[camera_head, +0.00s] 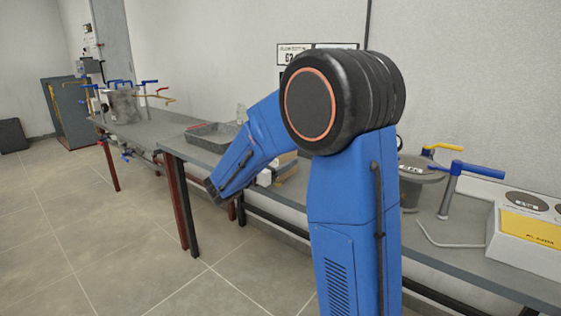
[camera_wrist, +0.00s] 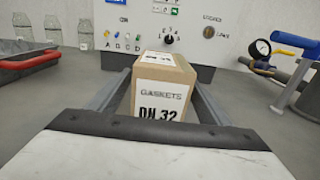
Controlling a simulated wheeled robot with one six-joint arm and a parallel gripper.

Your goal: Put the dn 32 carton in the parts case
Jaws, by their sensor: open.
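The carton (camera_wrist: 165,84), a brown box with a white label reading GASKETS DN 32, stands upright in the middle of the wrist view. My gripper (camera_wrist: 160,92) is open, with one grey finger on each side of the carton. I cannot tell whether either finger touches it. The carton's lower part is hidden by my gripper's body. A dark open tray with a red handle (camera_wrist: 30,62), possibly the parts case, is at the left of the wrist view. A dark tray also shows on the bench in the head view (camera_head: 207,141).
Behind the carton stands a white panel (camera_wrist: 190,50) with coloured switches and a knob. Glass bottles (camera_wrist: 53,30) stand at the back left. A gauge and blue-handled valve pipework (camera_wrist: 294,65) are at the right. A white box with a yellow label (camera_head: 530,232) sits on the bench.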

